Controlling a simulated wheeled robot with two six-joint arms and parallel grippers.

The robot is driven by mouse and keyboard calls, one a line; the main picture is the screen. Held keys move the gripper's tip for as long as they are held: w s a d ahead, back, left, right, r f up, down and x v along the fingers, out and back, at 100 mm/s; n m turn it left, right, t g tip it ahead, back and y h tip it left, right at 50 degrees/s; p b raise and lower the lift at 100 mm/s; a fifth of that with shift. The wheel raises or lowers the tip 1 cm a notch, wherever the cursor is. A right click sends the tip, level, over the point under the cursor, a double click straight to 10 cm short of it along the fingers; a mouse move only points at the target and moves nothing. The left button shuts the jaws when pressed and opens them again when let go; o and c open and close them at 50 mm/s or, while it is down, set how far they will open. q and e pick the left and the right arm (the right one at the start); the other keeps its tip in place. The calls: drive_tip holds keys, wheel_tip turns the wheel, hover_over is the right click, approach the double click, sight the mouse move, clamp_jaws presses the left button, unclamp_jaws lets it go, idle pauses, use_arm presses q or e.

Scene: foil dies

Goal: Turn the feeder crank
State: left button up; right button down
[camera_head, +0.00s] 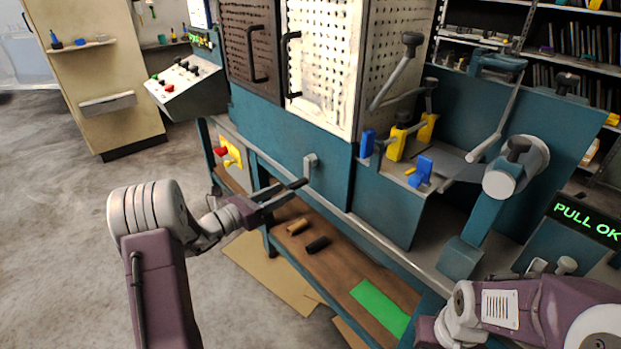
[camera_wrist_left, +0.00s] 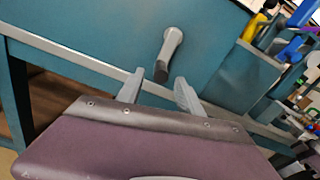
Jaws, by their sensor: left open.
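The feeder crank appears to be the small grey crank (camera_head: 310,161) on the teal front panel of the machine. In the left wrist view its grey arm (camera_wrist_left: 173,42) slants down to a dark handle (camera_wrist_left: 161,72). My left gripper (camera_head: 283,193) is open at this crank, fingers pointing at the panel. In the left wrist view the dark handle lies between or just beyond the fingertips (camera_wrist_left: 160,84); I cannot tell whether they touch it. The fingers partly hide the handle in the head view. My right arm enters at the lower right; its fingers do not show.
A lower shelf (camera_head: 345,262) holds a tan roll (camera_head: 297,227), a black roll (camera_head: 318,245) and a green sheet (camera_head: 381,308). Floor is open at left.

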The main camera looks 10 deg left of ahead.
sight(305, 180)
use_arm(q)
drive_tip(key=b+x, duration=0.2)
drive_tip(key=x, duration=0.5)
drive_tip(key=shift+w+d+f, duration=0.15)
drive_tip(key=shift+w+d, duration=0.1)
drive_tip(key=shift+d, duration=0.05)
drive_tip(key=shift+w+d, duration=0.3)
drive_tip(key=shift+w, duration=0.1)
clamp_jaws()
drive_tip(key=shift+r, duration=0.2)
drive_tip(key=shift+a+r, duration=0.1)
idle(0.3)
